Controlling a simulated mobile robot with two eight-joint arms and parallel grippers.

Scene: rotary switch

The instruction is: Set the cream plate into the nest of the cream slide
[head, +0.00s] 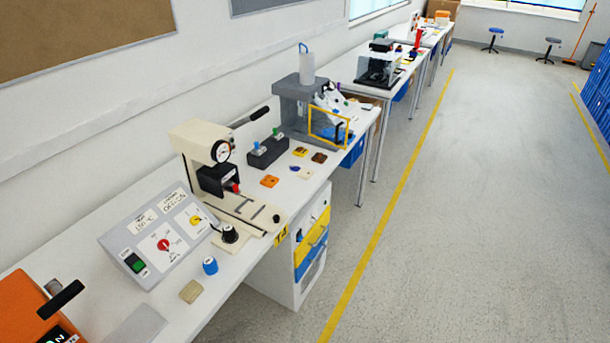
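A small flat tan-cream plate (191,291) lies on the white bench near its front edge, at the lower left of the head view. It looks like the cream plate. A cream press (191,137) with a round gauge stands further along the bench. A cream slide (262,225) extends from under it toward the bench's front edge. Dark marks show on the slide's top; the nest is too small to make out clearly. The plate is apart from the slide. Neither of my grippers is in view.
A grey control panel (150,245) stands left of the plate. A blue knob-like piece (210,266) and a black knob (229,234) stand between plate and slide. An orange machine (25,305) is at the lower left. The floor aisle (430,240) right of the bench is clear.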

